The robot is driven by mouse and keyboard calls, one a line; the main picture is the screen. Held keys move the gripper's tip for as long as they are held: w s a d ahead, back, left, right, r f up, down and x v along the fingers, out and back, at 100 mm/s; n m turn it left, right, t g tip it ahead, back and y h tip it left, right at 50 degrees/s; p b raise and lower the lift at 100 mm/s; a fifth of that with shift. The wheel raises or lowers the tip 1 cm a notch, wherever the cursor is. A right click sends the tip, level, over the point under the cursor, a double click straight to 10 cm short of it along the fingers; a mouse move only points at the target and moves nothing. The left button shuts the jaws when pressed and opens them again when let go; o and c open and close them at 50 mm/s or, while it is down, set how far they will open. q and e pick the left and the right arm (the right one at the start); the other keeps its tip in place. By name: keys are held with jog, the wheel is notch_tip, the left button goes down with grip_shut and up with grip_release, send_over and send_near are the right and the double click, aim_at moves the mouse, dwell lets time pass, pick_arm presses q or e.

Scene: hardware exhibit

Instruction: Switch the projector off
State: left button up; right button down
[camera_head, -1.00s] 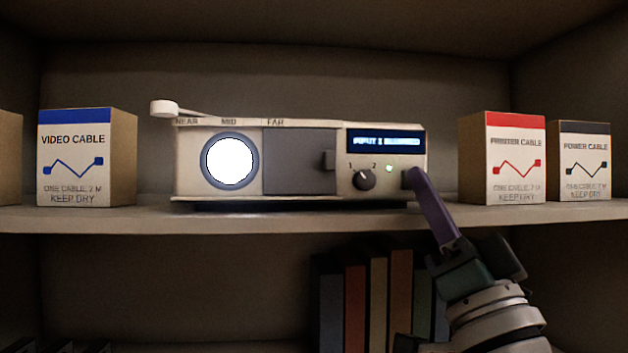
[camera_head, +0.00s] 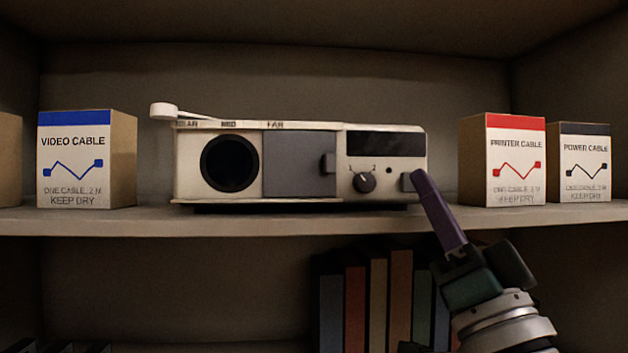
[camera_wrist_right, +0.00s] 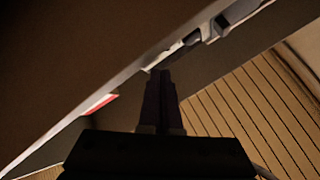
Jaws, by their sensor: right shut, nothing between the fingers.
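The projector (camera_head: 386,194) is a cream box on the shelf. Its lens (camera_head: 230,163) is dark, its display (camera_head: 385,144) is blank, and the small indicator light beside the knob (camera_head: 364,182) is dark. A grey button (camera_head: 406,182) sits at the lower right of its front. My right gripper (camera_head: 418,176) is shut and empty, its fingertips at the button's right edge; I cannot tell whether they touch it. In the right wrist view my shut fingers (camera_wrist_right: 161,76) point toward the shelf edge. My left gripper is not in view.
A video cable box (camera_head: 75,172) stands left of the projector. A printer cable box (camera_head: 515,170) and a power cable box (camera_head: 584,165) stand to the right. Several books (camera_head: 378,300) stand below the shelf edge (camera_head: 250,225).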

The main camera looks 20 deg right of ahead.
jog(key=s+p, duration=0.1)
jog(key=s, duration=0.2)
jog(key=s+a+p, duration=0.1)
jog(key=s, duration=0.1)
jog(key=shift+s+a, duration=0.2)
jog(key=shift+s, duration=0.2)
jog(key=c, duration=1.6)
grip_release()
